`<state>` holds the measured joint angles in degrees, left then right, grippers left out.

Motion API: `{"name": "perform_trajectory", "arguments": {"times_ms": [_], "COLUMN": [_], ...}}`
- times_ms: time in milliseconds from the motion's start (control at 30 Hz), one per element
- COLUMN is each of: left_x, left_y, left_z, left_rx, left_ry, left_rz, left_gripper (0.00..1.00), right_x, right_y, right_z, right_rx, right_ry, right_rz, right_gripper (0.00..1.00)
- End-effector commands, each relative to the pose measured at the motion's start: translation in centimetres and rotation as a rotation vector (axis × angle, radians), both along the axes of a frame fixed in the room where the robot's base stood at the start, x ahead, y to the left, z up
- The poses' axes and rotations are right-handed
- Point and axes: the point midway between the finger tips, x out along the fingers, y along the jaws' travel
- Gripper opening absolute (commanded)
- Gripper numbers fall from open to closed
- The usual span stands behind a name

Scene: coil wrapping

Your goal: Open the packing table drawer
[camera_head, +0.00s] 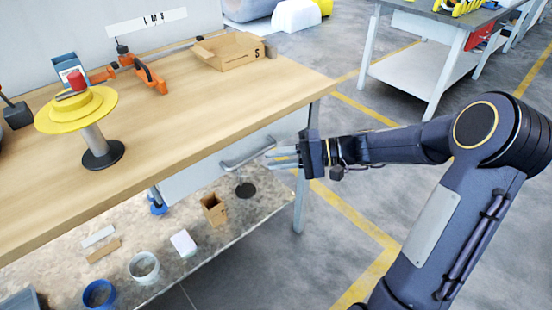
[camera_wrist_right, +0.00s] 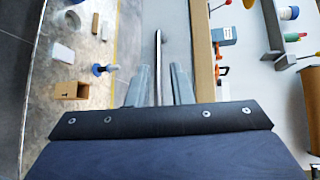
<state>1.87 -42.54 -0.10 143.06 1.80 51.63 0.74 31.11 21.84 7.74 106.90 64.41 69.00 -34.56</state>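The packing table (camera_head: 185,125) has a pale drawer front (camera_head: 200,178) below its wooden top. A grey bar handle (camera_head: 247,153) stands out from the drawer front. My right gripper (camera_head: 276,158) reaches in from the right at the handle's right end. In the right wrist view, its two fingers (camera_wrist_right: 158,80) are spread apart. The handle bar (camera_wrist_right: 158,55) shows lengthwise between them, with gaps visible on both sides. I see no clear opening between the drawer and the tabletop. My left gripper is not in view.
On the tabletop are a yellow disc stand (camera_head: 98,140), an orange tool (camera_head: 150,75) and an open cardboard box (camera_head: 228,52). The lower shelf (camera_head: 215,240) holds a small box (camera_head: 213,210) and tape rolls. A table leg (camera_head: 301,200) stands close to my right gripper.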

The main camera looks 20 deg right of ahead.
Motion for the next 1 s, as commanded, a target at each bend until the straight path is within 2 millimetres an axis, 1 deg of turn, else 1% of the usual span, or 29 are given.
{"name": "perform_trajectory", "arguments": {"times_ms": [33,100,167,267,500,700,1000], "left_x": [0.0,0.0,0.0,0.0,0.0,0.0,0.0], "left_y": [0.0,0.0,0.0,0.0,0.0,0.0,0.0], "left_z": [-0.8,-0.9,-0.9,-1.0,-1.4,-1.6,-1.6], "left_rx": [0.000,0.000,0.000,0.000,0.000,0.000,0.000], "left_ry": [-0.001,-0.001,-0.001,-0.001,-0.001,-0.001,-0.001], "left_rz": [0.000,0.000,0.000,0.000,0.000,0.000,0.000], "left_gripper": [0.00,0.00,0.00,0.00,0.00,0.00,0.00], "right_x": [0.7,1.3,1.6,2.0,3.6,4.4,4.6], "right_y": [-0.4,-0.6,-0.4,0.7,4.3,6.0,6.3], "right_z": [-1.1,-1.4,-1.5,-1.5,-2.1,-2.4,-2.4], "right_rx": [0.028,0.050,0.058,0.058,0.056,0.055,0.054], "right_ry": [-0.003,-0.008,-0.011,-0.012,-0.009,-0.009,-0.009], "right_rz": [-0.016,-0.029,-0.033,-0.031,-0.030,-0.032,-0.034], "right_gripper": [0.20,0.20,0.20,0.20,0.20,0.20,0.20]}}
